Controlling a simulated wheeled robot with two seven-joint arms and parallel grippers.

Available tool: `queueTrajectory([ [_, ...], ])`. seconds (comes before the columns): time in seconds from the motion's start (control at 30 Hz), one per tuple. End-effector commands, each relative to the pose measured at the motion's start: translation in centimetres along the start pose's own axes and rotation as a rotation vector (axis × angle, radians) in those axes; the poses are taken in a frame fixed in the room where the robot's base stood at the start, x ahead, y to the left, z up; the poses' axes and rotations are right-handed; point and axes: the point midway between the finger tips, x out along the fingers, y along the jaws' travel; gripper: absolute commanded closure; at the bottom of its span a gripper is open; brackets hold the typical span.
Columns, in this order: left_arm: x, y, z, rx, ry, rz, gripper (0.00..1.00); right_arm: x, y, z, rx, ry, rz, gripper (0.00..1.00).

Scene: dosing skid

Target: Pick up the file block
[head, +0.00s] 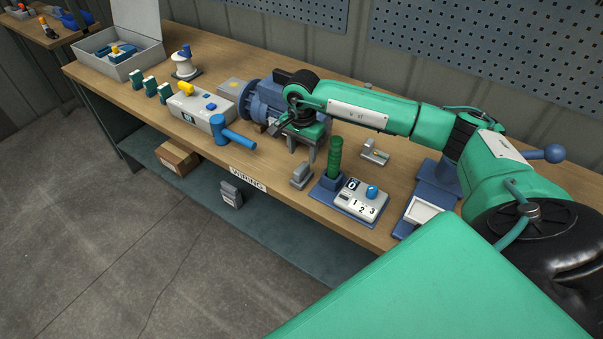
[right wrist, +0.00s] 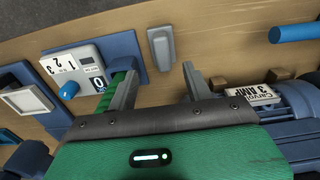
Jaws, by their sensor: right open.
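A small grey block (head: 301,175), which I take to be the file block, lies near the front edge of the wooden bench. It also shows in the right wrist view (right wrist: 161,48), lying just beyond the fingertips and lined up between them. My right gripper (head: 302,152) is open and empty above the bench, pointing down, a little behind and above the block. Its two fingers (right wrist: 160,70) are apart with nothing between them. My left gripper is out of view.
A green ribbed handle (head: 335,155) stands upright in a blue base beside a numbered box (head: 361,199), close to one finger. A blue motor (head: 268,101) stands behind the gripper. A blue hammer (head: 232,135) lies left.

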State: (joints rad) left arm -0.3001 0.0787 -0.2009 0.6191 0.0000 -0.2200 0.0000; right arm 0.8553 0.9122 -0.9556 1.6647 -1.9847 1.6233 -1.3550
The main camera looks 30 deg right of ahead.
Motion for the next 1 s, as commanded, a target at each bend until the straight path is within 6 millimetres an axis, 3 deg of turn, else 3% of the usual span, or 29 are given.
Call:
queueTrajectory([
  [0.2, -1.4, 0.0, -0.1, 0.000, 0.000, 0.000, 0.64, 3.7, 0.0, 0.1, 0.002, -0.004, 0.002, 0.49],
  [0.47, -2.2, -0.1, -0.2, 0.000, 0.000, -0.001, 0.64, 5.5, -0.1, 0.1, 0.001, -0.005, -0.001, 0.49],
  [0.8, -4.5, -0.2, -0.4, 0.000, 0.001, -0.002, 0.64, 9.7, -0.4, -0.2, 0.001, -0.005, -0.001, 0.49],
  [1.0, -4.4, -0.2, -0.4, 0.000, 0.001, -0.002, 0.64, 10.3, -0.4, -0.3, 0.001, -0.003, -0.002, 0.49],
])
